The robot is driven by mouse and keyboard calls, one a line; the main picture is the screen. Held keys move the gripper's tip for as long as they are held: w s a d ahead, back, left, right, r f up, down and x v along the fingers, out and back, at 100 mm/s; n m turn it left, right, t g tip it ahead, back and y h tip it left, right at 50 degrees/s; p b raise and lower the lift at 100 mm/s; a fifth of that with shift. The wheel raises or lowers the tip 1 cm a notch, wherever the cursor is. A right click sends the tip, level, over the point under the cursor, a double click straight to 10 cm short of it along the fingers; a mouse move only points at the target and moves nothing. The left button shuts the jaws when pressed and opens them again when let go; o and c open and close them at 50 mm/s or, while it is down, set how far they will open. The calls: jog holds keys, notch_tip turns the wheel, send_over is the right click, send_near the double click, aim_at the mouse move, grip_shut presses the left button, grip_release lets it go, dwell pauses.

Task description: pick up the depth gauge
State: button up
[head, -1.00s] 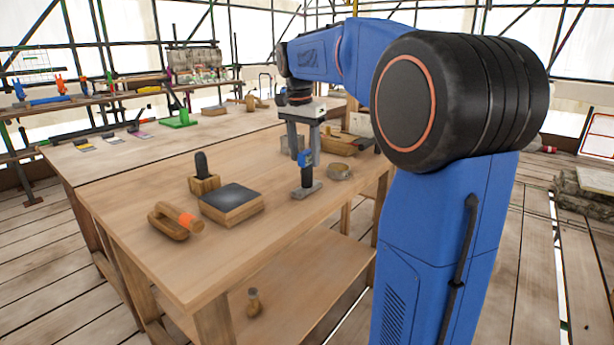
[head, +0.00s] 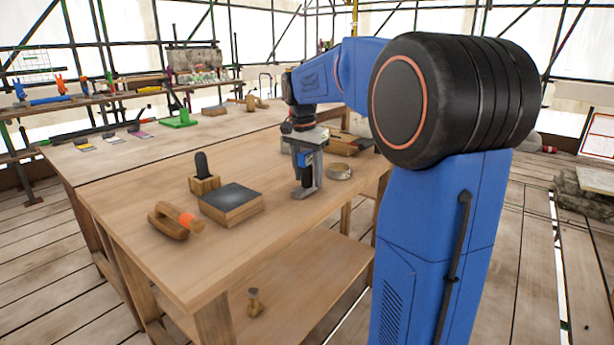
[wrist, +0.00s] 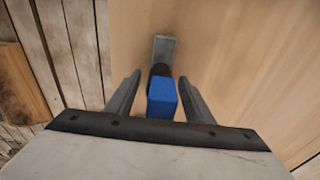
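The depth gauge has a blue block on top, a dark stem and a flat grey metal foot. It stands upright on the wooden workbench (head: 255,245), and its blue part (head: 304,159) shows between my fingers in the head view. In the wrist view the blue block (wrist: 162,98) lies between the fingers, with the grey foot beyond it. My gripper (head: 308,172) points down over the gauge. In the wrist view my gripper (wrist: 161,80) is open, its fingers either side of the block with gaps visible. The gauge's lower stem is partly hidden.
A dark-topped wooden block (head: 232,203), a wooden holder with a black handle (head: 204,176) and a wooden tool with an orange part (head: 172,220) stand left of the gauge. The bench front is clear.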

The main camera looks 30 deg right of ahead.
jog(key=c, duration=1.1)
jog(key=shift+o, duration=0.2)
